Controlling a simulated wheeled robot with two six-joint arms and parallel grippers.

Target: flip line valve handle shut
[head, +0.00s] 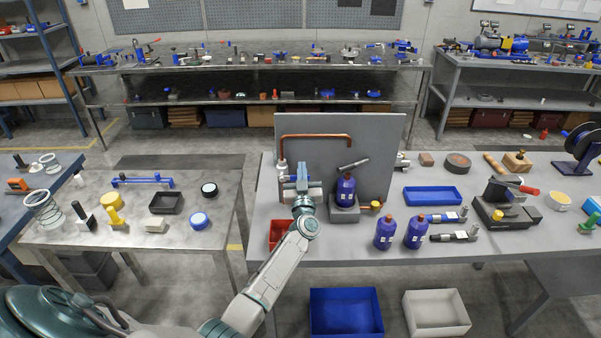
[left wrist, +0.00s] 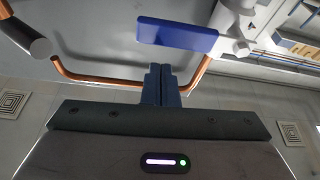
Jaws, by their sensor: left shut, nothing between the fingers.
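A bent copper pipe (head: 316,137) runs along the upright grey panel (head: 385,135) on the bench. In the left wrist view, the copper pipe (left wrist: 115,83) passes behind my fingertips. A flat blue handle (left wrist: 178,36), apparently the line valve's, lies beyond and slightly right of the fingertips, beside a pale metal fitting (left wrist: 238,20). I see a gap in the picture between handle and fingers. My left gripper (head: 302,168) is in front of the panel's left part, with its fingers (left wrist: 161,70) shut and empty. In the head view it hides the valve area. My right gripper is not in view.
A blue torch bottle (head: 346,191) stands just right of my left gripper, in front of the panel. A red bin (head: 279,233) is below left. Two blue bottles (head: 385,233) (head: 415,231) and a blue tray (head: 433,196) are farther right.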

